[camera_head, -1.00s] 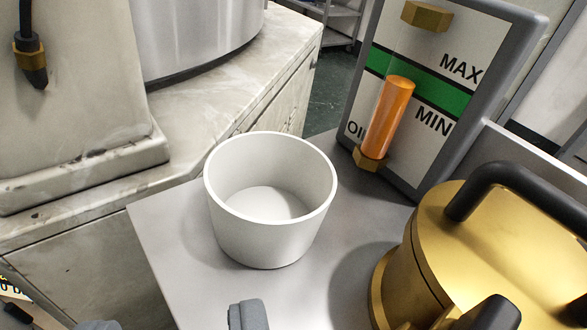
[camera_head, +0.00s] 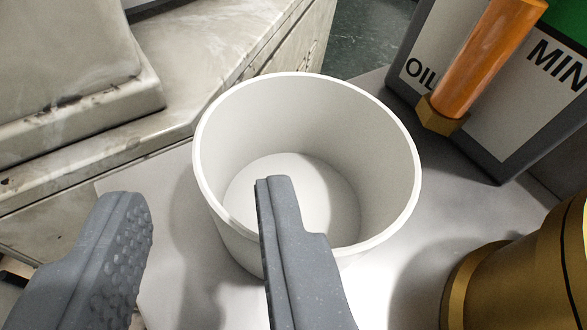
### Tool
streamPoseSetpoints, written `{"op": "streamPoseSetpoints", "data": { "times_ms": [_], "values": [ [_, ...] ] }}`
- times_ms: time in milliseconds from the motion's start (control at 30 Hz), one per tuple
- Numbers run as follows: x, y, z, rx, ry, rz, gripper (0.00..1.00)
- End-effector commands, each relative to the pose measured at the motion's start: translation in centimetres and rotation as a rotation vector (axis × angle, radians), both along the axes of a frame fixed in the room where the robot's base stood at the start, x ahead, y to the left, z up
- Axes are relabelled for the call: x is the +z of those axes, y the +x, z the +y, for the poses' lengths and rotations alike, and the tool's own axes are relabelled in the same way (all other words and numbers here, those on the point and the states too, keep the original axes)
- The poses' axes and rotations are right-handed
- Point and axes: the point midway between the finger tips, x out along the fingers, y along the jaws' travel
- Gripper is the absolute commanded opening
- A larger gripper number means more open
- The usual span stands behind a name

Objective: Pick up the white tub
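The white tub (camera_head: 390,190) stands upright on a grey metal surface and looks empty, with its open top facing me. My gripper (camera_head: 195,190) is open, with its two grey fingers apart and nothing between them. The right finger overlaps the tub's near side in the picture and hides part of its rim and wall. The left finger is left of the tub, over the surface's left edge. I cannot tell whether the right finger touches the tub or is inside it.
A brass-coloured cylinder (camera_head: 520,275) stands close on the right. A stained pale machine base (camera_head: 230,60) lies behind and left. The grey surface (camera_head: 180,235) is bare left of the tub.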

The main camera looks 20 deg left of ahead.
Motion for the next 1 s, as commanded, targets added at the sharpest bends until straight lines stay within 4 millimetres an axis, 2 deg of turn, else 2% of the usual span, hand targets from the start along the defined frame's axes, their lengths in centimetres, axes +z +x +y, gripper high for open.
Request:
{"op": "streamPoseSetpoints", "data": {
  "times_ms": [433,867,900,1000],
  "values": [
    [-1.6,2.8,2.5,0.000,0.002,-0.001,0.30],
    [-1.8,3.3,3.0,0.000,0.001,-0.002,0.30],
    [-1.8,3.3,3.0,0.000,0.001,-0.002,0.27],
    [-1.8,3.3,3.0,0.001,0.001,-0.002,0.00]
  ]
}}
